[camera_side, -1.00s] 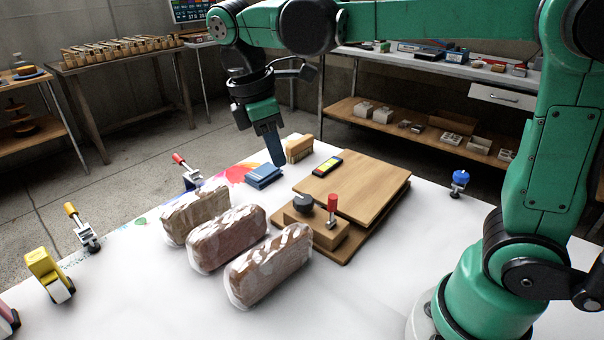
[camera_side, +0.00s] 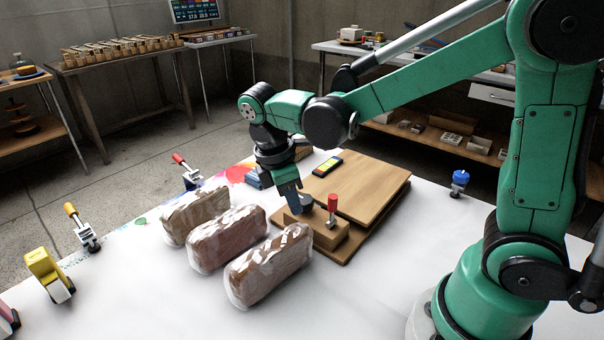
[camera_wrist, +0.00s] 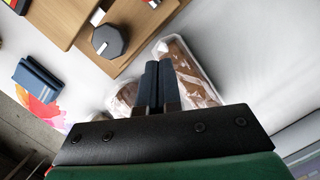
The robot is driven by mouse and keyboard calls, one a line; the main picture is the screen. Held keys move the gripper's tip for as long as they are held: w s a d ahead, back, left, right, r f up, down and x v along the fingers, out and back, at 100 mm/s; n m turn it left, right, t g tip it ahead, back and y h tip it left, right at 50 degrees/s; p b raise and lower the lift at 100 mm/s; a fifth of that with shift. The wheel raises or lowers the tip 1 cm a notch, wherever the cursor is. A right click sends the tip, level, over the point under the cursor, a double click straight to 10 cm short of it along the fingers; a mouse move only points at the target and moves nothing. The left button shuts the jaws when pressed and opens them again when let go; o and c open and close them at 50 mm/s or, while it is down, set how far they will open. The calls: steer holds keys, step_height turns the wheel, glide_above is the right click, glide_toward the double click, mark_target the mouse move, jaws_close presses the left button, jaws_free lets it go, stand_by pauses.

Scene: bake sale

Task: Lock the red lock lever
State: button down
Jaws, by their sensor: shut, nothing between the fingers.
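A red-handled lever (camera_side: 332,203) stands roughly upright on a wooden block (camera_side: 328,236) at the front edge of a wooden board. A dark round knob (camera_wrist: 108,41) sits on the same block, left of the lever in the side view. My gripper (camera_side: 293,207) is shut and empty. It points down just left of the knob, above the loaves; I cannot tell if it touches the knob. In the wrist view its closed fingers (camera_wrist: 158,72) overlap the wrapped loaves. A second red-handled clamp (camera_side: 180,159) is at the table's far left edge.
Three wrapped loaves (camera_side: 268,265) lie in front of the block. Blue blocks (camera_wrist: 38,78) lie behind. A yellow-handled clamp (camera_side: 82,228) and a blue knob (camera_side: 459,180) stand on the white table.

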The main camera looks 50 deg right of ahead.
mark_target(332, 209)
steer(key=shift+s+d+f, duration=0.1)
steer(key=shift+s+d, duration=0.5)
steer(key=shift+d, duration=0.25)
steer(key=shift+s+d+f, duration=0.1)
steer(key=shift+s+d, duration=0.5)
steer(key=shift+d, duration=0.25)
steer(key=shift+s+r+t, duration=0.15)
steer(key=shift+s+t, duration=0.8)
steer(key=shift+t, duration=0.65)
steer(key=shift+s, duration=0.5)
steer(key=shift+s+f, duration=0.35)
steer(key=shift+s, duration=0.3)
steer(key=shift+s+f, duration=0.3)
steer(key=shift+s, duration=0.3)
steer(key=shift+w, duration=0.1)
steer(key=shift+w+f, duration=0.15)
steer(key=shift+w, duration=0.55)
